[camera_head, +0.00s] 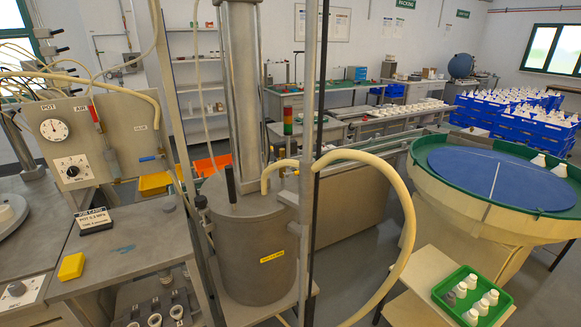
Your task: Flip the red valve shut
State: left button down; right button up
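The red valve handle (94,114) is on the left side, on the front of the grey panel (75,140), just under the "AIR" label. The handle stands nearly upright, tilted slightly, roughly in line with the grey tube that runs down below it. A blue handle (148,159) sits lower and to the right, lying nearly level. Neither of my grippers shows in the head view, so where they are relative to the valve cannot be seen.
A gauge (54,129) and a black dial (72,172) are left of the valve. Pale hoses cross above the panel. A yellow block (72,266) and a job card (94,219) lie on the bench below. A large grey pot (250,240) stands to the right.

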aim_at(92, 108)
jog(key=u, duration=1.3)
jog(key=i+l+u, duration=0.1)
jog(key=i+l, duration=0.15)
jog(key=i, duration=0.25)
jog(key=i+l+u, duration=0.1)
jog(key=i+l, duration=0.15)
jog(key=i, duration=0.25)
jog(key=k+j, duration=0.1)
jog(key=j, duration=0.45)
